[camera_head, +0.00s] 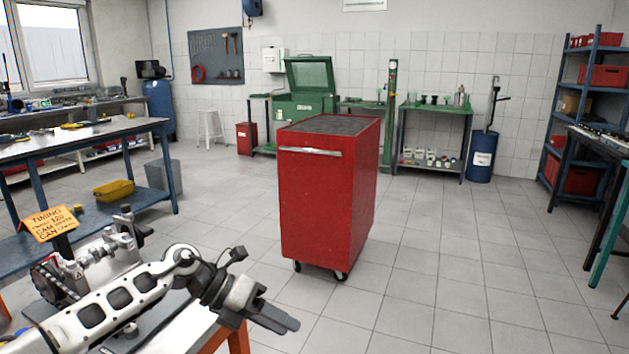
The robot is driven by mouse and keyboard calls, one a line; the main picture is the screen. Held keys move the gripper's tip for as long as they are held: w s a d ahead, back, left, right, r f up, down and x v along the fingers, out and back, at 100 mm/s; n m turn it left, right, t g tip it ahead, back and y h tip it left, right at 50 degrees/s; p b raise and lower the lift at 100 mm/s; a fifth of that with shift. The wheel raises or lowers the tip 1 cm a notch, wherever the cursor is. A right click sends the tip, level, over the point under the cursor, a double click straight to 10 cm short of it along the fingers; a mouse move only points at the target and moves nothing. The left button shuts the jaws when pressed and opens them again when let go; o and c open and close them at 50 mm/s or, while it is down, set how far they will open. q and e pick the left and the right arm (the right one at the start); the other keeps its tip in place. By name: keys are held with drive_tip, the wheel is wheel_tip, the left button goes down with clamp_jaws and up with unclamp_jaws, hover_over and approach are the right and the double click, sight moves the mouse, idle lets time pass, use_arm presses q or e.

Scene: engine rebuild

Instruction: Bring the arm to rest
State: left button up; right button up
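My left arm (120,300) reaches in from the lower left, over a bench with an orange frame. My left gripper (284,324) is at the arm's end, past the bench's right edge and over the floor. Its two dark fingers lie close together with no clear gap, and nothing shows between them. My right arm and gripper are not in view.
Metal engine parts (95,262) and an orange timing sign (50,222) are beside my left arm. A red wheeled cabinet (326,205) stands ahead on the tiled floor. A blue-legged workbench (85,140) is at left. Floor right of the cabinet is clear.

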use_arm(q)
drive_tip(key=s+d+n+t+h, duration=0.75)
drive_tip(key=n+t, duration=0.25)
drive_tip(key=n, duration=0.5)
drive_tip(key=s+a+f+n+t+y, duration=0.1)
drive_tip(key=s+a+f+n+y, duration=1.4)
drive_tip(key=n, duration=0.9)
drive_tip(key=shift+s+f+n, duration=0.3)
drive_tip(key=shift+f+n, duration=0.1)
drive_tip(key=shift+f, duration=0.5)
drive_tip(key=shift+a, duration=0.1)
